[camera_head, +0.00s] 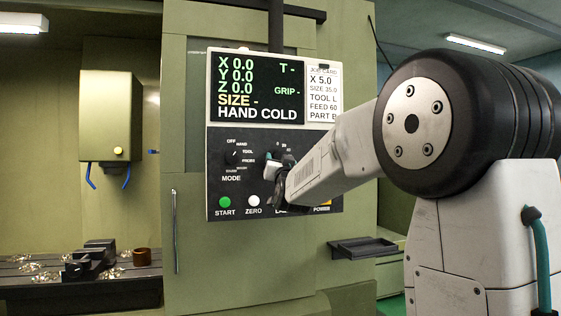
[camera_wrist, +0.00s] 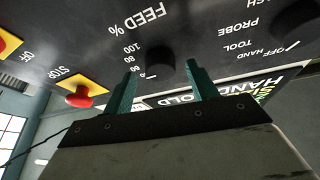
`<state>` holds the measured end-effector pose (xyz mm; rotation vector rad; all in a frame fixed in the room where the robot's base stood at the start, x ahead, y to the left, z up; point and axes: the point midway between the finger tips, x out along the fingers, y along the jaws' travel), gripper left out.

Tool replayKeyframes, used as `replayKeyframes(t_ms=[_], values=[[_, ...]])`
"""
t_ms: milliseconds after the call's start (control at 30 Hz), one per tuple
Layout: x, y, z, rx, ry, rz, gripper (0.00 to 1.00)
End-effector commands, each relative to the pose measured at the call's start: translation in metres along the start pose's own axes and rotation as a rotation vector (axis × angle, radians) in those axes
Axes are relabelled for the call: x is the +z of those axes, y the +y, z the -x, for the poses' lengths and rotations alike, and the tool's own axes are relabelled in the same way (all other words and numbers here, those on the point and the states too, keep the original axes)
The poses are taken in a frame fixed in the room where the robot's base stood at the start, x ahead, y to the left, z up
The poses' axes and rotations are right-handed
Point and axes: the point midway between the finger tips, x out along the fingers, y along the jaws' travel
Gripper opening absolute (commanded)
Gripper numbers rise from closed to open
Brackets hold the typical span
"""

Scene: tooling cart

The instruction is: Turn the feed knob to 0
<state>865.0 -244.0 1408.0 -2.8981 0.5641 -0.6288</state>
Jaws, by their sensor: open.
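The feed knob (camera_wrist: 162,68) is a dark round knob on the black control panel (camera_wrist: 225,22), seen upside down in the wrist view. White "FEED %" lettering and a scale with 100, 80 and 60 lie beside it. I cannot make out its setting. My gripper (camera_wrist: 162,74) is open, with one teal finger on each side of the knob. The fingertips appear close to the panel; I cannot tell whether they touch the knob. In the head view my gripper (camera_head: 279,164) largely hides the feed knob and its scale.
The mode knob (camera_head: 232,157) sits left of my gripper, above the green start button (camera_head: 225,202) and white zero button (camera_head: 253,201). A red stop button (camera_wrist: 79,97) is near the fingers. The screen (camera_head: 258,87) shows "HAND COLD"; the job card (camera_head: 322,94) reads feed 60.

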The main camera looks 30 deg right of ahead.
Motion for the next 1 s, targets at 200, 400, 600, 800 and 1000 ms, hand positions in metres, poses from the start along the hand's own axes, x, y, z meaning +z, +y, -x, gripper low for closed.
replayKeyframes(t_ms=[200,400,600,800,1000], values=[[0.0001,-0.0002,-0.01,0.0,0.0,0.0,0.58],[0.0,-0.0004,-0.0098,-0.001,0.0,0.0,0.53],[0.0,-0.0003,-0.0097,0.0,0.0,0.0,0.14],[0.0,0.0001,-0.0096,-0.004,0.0,0.01,0.14],[0.0003,0.0009,-0.0094,-0.031,0.004,0.072,0.14]])
